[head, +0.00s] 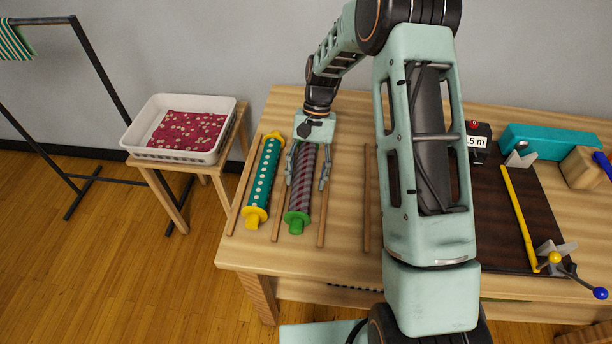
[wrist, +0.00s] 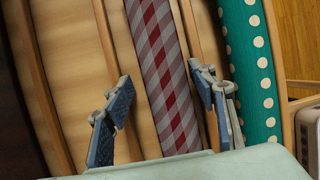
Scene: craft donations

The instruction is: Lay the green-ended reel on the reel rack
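The green-ended reel (head: 303,200), wound with red and grey checked cloth, lies lengthwise between thin wooden strips on the table. Its near green end shows in the head view; its far end is hidden behind my gripper. My gripper (head: 306,184) is over its middle with a finger on each side. In the wrist view the checked reel (wrist: 165,75) runs between the open fingers (wrist: 161,78). The left finger is apart from it; the right finger is close beside it, and I cannot tell whether it touches. The wooden strips (head: 367,200) look like the rack's rails.
A yellow-ended reel with dotted teal cloth (head: 264,180) lies just left. A white basket (head: 225,130) with red cloth stands on a small stool. At right are a dark mat (head: 490,215), yellow rod (head: 518,215), length display (head: 477,141) and teal box (head: 560,142). My arm hides the table's middle.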

